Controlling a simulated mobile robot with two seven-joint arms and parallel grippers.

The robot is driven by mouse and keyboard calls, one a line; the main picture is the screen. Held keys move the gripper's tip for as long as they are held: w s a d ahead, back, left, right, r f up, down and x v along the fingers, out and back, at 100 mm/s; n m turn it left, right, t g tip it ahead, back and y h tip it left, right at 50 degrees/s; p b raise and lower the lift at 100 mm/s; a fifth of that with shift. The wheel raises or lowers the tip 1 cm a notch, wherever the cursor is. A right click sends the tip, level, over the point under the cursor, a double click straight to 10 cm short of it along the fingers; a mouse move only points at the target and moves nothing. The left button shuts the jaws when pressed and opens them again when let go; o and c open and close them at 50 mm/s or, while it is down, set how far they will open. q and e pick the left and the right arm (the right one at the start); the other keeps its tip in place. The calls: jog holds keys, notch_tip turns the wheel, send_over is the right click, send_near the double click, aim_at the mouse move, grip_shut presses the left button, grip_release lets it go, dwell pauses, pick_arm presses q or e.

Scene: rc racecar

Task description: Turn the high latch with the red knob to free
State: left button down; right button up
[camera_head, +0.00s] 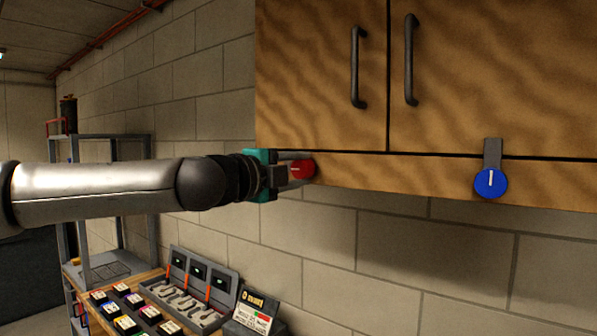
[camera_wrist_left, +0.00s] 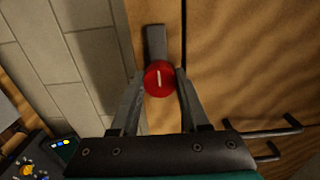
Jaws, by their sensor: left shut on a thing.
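The red knob (camera_head: 302,169) is on the strip below the cabinet doors, at the left. My left gripper (camera_head: 296,170) comes in from the left and is shut on it. In the left wrist view the red knob (camera_wrist_left: 159,78) sits between both fingertips. Its grey latch bar (camera_wrist_left: 155,42) lies along the strip, parallel to the door seam and not crossing it. The white mark on the knob runs roughly along the bar. In the head view the bar is hidden by my gripper. My right gripper is not in view.
A blue knob (camera_head: 491,183) to the right has its grey bar pointing up across the door seam. Two dark handles (camera_head: 358,66) are on the wooden doors. Below stand a bench with small colored boxes (camera_head: 126,325) and a grey charger-like case (camera_head: 190,290). Space under the cabinet is clear.

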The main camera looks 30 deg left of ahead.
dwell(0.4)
pick_arm(q)
jog(key=shift+c, duration=2)
grip_release()
jog(key=shift+s, duration=0.15)
jog(key=shift+s+a+r, duration=0.1)
jog(key=shift+s, duration=2.4)
jog(key=b, duration=0.4)
send_near(299, 169)
jog(key=s, duration=0.4)
jog(key=shift+s+a, duration=0.2)
jog(key=shift+s, duration=0.45)
